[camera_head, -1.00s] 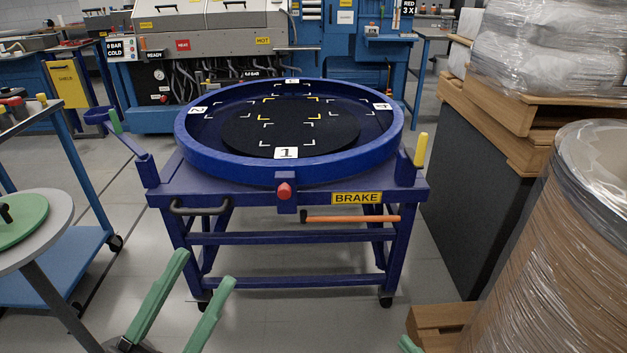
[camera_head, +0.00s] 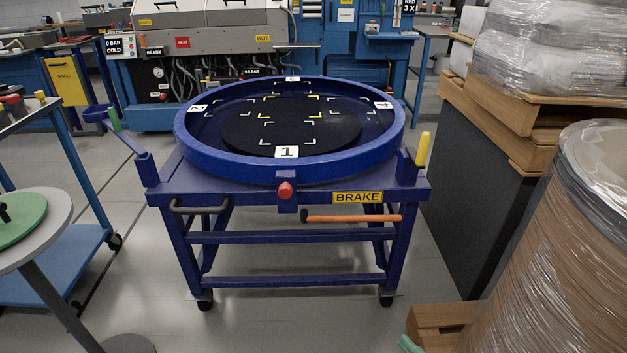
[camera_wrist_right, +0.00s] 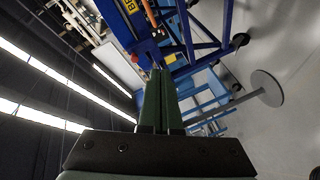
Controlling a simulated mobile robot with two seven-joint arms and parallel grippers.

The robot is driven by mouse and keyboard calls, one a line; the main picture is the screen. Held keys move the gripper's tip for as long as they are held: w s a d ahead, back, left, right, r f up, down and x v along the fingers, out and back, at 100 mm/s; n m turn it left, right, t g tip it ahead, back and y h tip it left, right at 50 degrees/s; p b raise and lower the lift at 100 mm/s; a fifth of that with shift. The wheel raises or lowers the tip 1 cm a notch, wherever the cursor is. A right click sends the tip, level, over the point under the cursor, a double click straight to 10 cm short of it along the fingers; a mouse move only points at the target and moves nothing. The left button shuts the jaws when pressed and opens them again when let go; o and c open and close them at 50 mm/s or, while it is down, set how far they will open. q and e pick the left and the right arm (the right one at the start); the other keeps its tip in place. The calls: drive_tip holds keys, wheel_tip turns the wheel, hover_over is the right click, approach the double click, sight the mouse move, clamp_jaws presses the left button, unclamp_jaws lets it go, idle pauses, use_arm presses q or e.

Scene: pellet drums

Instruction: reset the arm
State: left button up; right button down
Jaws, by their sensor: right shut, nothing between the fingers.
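My right gripper (camera_head: 409,344) shows only as a green fingertip at the bottom edge of the head view. In the right wrist view its two green fingers (camera_wrist_right: 161,72) lie together, shut with nothing between them. It is apart from everything around it. My left gripper is not in view. The blue turntable cart (camera_head: 290,190) stands in the middle of the head view, with a round dark plate (camera_head: 290,128) inside its raised ring. The plate carries corner marks and the ring has numbered labels. Nothing stands on the plate.
A wrapped drum (camera_head: 540,250) and a wooden pallet piece (camera_head: 438,325) stand at the right, near my right gripper. A grey round stand (camera_head: 45,240) with a green disc (camera_head: 18,220) is at the left. Bare floor (camera_head: 250,325) lies in front of the cart.

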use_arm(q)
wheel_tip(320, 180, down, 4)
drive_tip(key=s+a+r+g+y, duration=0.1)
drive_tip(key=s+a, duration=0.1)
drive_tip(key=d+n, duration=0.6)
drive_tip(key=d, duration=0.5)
use_arm(e)
drive_tip(key=s+a+f+m+g+h, duration=0.2)
drive_tip(key=s+a+f+m+g, duration=0.1)
drive_tip(key=s+m, duration=0.35)
drive_tip(key=s+a+f+m+g+h, duration=0.2)
drive_tip(key=s+a+f+m+g, duration=0.15)
drive_tip(key=s+m, duration=0.35)
use_arm(q)
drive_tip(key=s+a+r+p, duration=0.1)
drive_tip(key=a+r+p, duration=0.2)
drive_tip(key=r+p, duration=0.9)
drive_tip(key=p, duration=0.3)
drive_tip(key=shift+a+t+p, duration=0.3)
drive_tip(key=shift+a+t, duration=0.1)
use_arm(e)
drive_tip(key=d+r+m+t+h, duration=0.1)
drive_tip(key=d+r, duration=0.3)
drive_tip(key=r, duration=0.7)
drive_tip(key=shift+r+m, duration=0.2)
drive_tip(key=shift+m, duration=0.25)
drive_tip(key=shift+d, duration=0.1)
drive_tip(key=shift+w, duration=0.1)
